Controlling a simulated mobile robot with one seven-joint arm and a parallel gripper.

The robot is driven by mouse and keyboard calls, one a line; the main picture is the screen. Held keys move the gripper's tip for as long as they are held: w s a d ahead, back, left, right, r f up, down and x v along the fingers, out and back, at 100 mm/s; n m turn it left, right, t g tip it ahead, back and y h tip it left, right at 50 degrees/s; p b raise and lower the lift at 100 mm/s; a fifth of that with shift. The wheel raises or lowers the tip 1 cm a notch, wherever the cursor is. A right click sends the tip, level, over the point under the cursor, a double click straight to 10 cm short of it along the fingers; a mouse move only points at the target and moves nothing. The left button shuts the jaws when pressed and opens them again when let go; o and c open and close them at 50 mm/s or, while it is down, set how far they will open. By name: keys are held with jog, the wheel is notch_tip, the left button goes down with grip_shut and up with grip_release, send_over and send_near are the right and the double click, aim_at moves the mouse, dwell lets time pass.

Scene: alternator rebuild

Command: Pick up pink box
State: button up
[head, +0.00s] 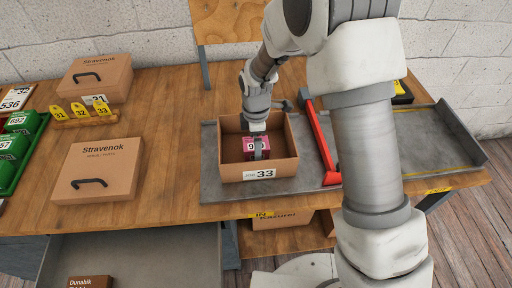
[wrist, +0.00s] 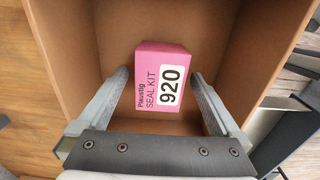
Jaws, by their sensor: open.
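The pink box (head: 250,146) lies inside an open cardboard box (head: 270,164) marked 33 on the workbench. In the wrist view the pink box (wrist: 158,72) shows a label reading "Plaustig SEAL KIT 920". My gripper (head: 257,150) reaches down into the cardboard box. In the wrist view my gripper (wrist: 158,80) is open, with one finger on each side of the near part of the pink box. Small gaps seem to show between the fingers and the pink box. In the head view a finger hides part of the label.
The cardboard walls (wrist: 70,45) surround the gripper closely. The cardboard box stands on a grey metal tray (head: 310,184), with a red bar (head: 322,140) to its right. Stravenok boxes (head: 98,168), yellow number tags (head: 80,110) and green bins (head: 18,150) are at the left.

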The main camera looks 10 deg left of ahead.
jog(key=c, duration=1.4)
